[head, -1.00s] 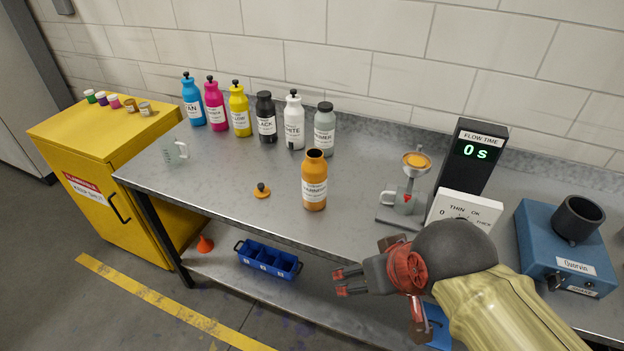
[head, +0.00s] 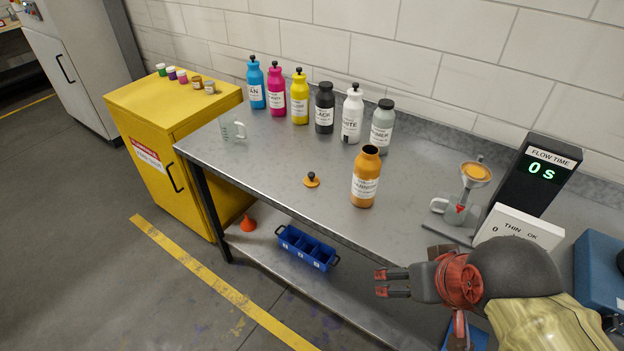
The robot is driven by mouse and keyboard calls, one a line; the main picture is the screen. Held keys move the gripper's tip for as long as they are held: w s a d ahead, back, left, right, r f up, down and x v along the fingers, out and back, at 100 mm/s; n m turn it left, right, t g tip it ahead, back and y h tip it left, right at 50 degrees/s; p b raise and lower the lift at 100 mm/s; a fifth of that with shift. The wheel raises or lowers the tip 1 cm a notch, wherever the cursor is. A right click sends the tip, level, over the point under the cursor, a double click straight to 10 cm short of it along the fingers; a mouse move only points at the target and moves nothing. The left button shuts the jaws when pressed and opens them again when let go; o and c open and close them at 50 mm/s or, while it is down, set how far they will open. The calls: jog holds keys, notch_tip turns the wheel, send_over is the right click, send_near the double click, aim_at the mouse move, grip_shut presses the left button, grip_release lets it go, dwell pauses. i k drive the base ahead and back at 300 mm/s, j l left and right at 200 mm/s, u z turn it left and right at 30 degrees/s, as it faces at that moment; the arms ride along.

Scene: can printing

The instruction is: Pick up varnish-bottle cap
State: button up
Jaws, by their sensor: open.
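The varnish-bottle cap (head: 311,180), a small orange disc with a dark knob, lies on the grey metal table (head: 270,165) near its front edge. The open orange varnish bottle (head: 366,178) stands upright to the right of the cap, with no cap on its mouth. My gripper (head: 380,283) is at the lower right, in front of the table edge and apart from the cap. Its fingers point left, open, with nothing between them.
Several capped bottles stand along the back, the grey one (head: 382,124) nearest the varnish bottle. A flow cup stand (head: 462,205) and timer display (head: 540,172) are at right. A clear beaker (head: 233,130) stands at left. A blue bin (head: 306,248) sits on the lower shelf.

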aim_at(311, 181)
jog(key=i+j, duration=0.6)
jog(key=j, duration=0.25)
jog(key=i+j+z, duration=0.1)
jog(key=i+j, duration=0.15)
jog(key=j, duration=0.15)
jog(key=i+j, duration=0.3)
jog(key=j, duration=0.15)
jog(key=i+j, duration=0.25)
jog(key=j, duration=0.2)
